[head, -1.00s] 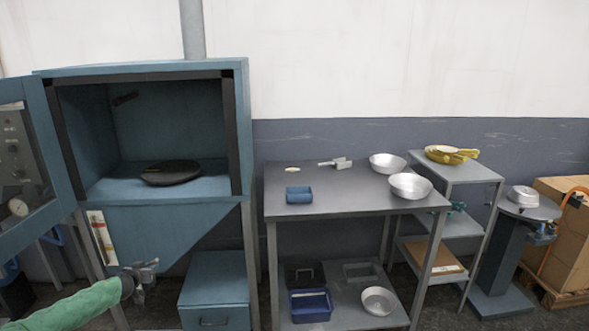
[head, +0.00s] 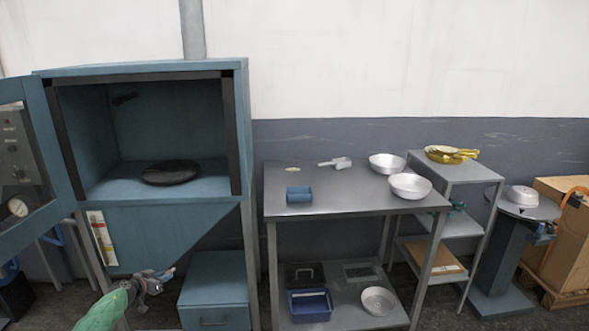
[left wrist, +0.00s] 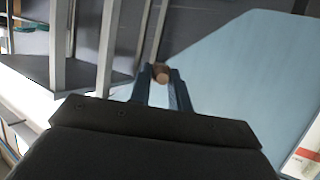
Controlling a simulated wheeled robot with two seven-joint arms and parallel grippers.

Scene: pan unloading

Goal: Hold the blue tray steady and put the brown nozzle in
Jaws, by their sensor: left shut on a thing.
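My left gripper (head: 168,273) is in front of the blue cabinet, low and left of the table. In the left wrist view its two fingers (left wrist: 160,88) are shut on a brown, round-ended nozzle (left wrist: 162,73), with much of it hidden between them. A small blue tray (head: 299,194) sits on the tabletop near its front left corner, well right of my left gripper. A darker blue bin (head: 310,306) stands on the lower shelf. My right gripper is not in view.
The grey table (head: 345,207) also holds a metal scoop (head: 336,163) and two metal pans (head: 410,186). The open cabinet (head: 165,233) has a dark round plate (head: 171,172) inside. A blue box (head: 215,290) stands low between the gripper and the table.

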